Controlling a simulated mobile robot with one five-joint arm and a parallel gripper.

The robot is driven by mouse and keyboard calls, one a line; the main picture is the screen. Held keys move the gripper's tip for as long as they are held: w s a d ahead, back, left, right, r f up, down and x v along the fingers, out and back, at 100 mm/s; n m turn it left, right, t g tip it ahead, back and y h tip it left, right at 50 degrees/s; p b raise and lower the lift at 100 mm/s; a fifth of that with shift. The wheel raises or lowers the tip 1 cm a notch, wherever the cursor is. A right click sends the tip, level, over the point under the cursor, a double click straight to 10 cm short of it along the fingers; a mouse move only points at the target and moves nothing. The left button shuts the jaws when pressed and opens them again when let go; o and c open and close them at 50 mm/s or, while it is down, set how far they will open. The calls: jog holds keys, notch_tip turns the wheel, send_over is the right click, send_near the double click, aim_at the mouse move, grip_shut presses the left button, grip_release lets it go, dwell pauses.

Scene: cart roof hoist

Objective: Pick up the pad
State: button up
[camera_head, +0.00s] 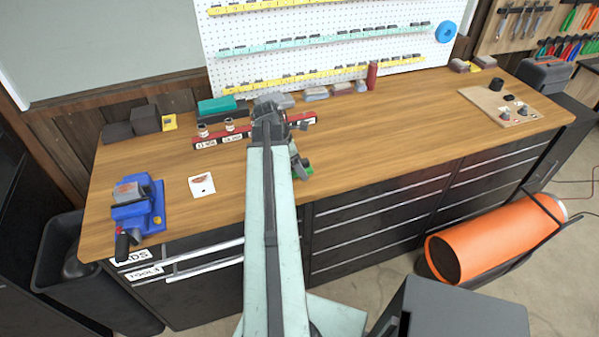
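My pale arm reaches up the middle of the view over the wooden workbench (400,142). My gripper (301,163) is small and dark at the right of the arm's far end; its fingers are too small to tell open from shut. A green object (304,172) lies right by it on the bench and is partly hidden; whether it is the pad, or touches the gripper, I cannot tell. Several small grey and reddish blocks (316,94) lie at the back of the bench. A drawer label (131,258) ending in "ADS" is at the front left.
A blue vise (139,208) and white card (201,185) are on the left. A red rack (218,141) is behind my arm. A wooden board (500,107) with small parts is at right. An orange cylinder (490,240) lies low right. The bench's middle right is clear.

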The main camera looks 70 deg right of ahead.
jog(key=c, duration=1.5)
notch_tip(320, 180, up, 10)
jog(key=p, duration=1)
jog(key=shift+r, duration=0.2)
jog(key=shift+f, duration=0.15)
jog(key=o, duration=0.8)
jog(key=c, duration=0.6)
jog(key=shift+f, duration=0.15)
